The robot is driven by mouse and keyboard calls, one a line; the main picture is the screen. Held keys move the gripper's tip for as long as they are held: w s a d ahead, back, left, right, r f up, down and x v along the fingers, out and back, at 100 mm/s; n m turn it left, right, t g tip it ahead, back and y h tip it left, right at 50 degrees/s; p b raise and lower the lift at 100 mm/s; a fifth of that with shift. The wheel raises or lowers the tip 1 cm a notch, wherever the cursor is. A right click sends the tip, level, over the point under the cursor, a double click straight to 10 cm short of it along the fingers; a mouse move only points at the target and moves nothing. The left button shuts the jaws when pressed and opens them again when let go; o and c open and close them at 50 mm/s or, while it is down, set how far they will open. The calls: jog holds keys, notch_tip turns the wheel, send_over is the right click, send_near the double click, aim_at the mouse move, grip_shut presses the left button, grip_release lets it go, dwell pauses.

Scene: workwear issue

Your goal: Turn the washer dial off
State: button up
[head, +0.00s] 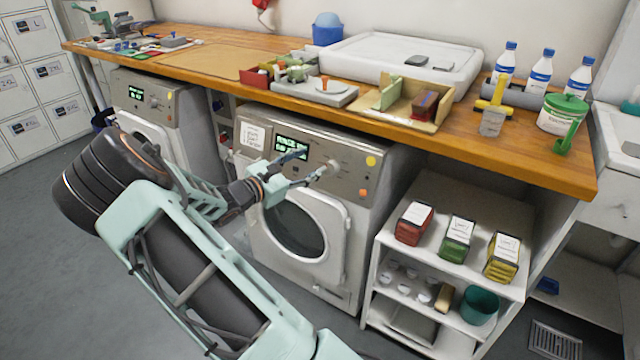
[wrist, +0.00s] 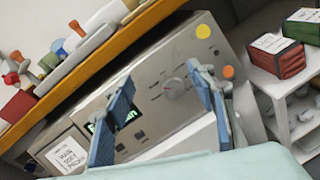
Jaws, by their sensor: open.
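The near washer (head: 300,225) stands under the wooden counter, with a grey front panel and a round door. Its dial (head: 332,167) is at the middle right of the panel, and it also shows in the wrist view (wrist: 175,86). My gripper (head: 312,168) is open in front of the panel. In the wrist view my gripper's (wrist: 161,76) blue-padded fingers stand apart, with the dial showing between them. I cannot tell whether either finger touches it. The lit display (head: 291,147) is left of the dial; its text is too small to read.
A yellow button (head: 371,161) and an orange button (head: 363,193) are right of the dial. The counter (head: 480,145) edge overhangs the panel. A second washer (head: 160,110) stands to the left. A white shelf (head: 455,245) with boxes stands at the right.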

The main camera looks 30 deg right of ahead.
jog(key=n+h+b, duration=0.1)
jog(key=n+b, duration=0.1)
send_near(328, 169)
jog(key=shift+t, duration=0.3)
jog(key=b+x, duration=0.2)
jog(key=x, duration=0.7)
jog(key=shift+s+d, duration=0.1)
jog(key=c, duration=1.2)
